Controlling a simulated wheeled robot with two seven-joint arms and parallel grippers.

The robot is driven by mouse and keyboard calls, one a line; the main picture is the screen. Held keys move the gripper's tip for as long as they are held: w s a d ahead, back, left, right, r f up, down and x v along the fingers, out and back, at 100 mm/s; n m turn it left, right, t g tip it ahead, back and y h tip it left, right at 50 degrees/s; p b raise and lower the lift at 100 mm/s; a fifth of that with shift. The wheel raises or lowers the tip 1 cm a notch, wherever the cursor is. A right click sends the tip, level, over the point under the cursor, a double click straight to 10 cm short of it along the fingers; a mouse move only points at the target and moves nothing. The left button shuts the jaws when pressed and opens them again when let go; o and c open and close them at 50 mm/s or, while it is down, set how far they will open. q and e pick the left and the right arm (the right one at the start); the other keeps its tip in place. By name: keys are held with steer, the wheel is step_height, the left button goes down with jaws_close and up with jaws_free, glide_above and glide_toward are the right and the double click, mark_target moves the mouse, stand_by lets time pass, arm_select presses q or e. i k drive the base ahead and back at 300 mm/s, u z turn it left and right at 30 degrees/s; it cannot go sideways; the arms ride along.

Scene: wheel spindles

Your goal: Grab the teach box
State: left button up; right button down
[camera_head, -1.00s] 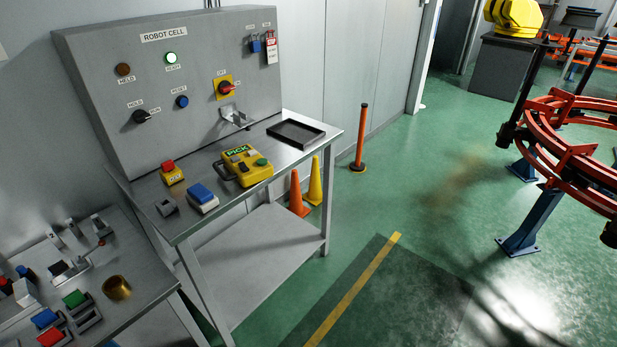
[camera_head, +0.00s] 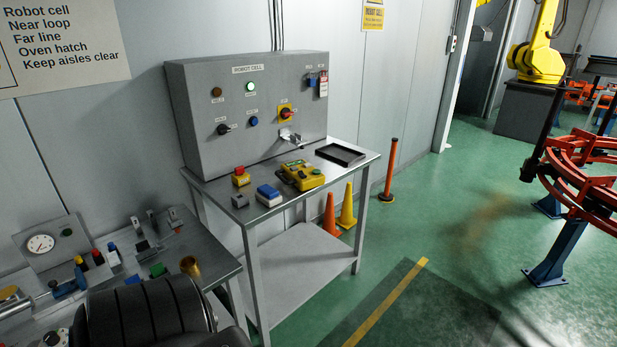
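The teach box (camera_head: 304,176) is a yellow pendant with a dark handle on its left side and small buttons on top. It lies on the metal table (camera_head: 262,215) in front of the grey robot cell panel (camera_head: 243,115). Nothing is touching it from my side. A black rounded part, apparently of my own arm, shows at the bottom left, well short of the teach box. Neither of my grippers shows in the view.
A yellow button box (camera_head: 241,177), a blue-topped box (camera_head: 268,195) and a black tray (camera_head: 341,154) share the tabletop. A second bench (camera_head: 215,262) with controls stands at the left. Cones (camera_head: 346,209) and an orange post (camera_head: 390,170) stand right of the table. Green floor ahead is clear.

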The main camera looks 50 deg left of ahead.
mark_target(311, 181)
steer(key=z, duration=0.2)
steer(key=i, duration=1.6)
steer(key=u, duration=0.35)
steer(key=i, duration=1.3)
steer(key=u, duration=1.65)
steer(key=i, duration=0.85)
steer(key=u, duration=0.75)
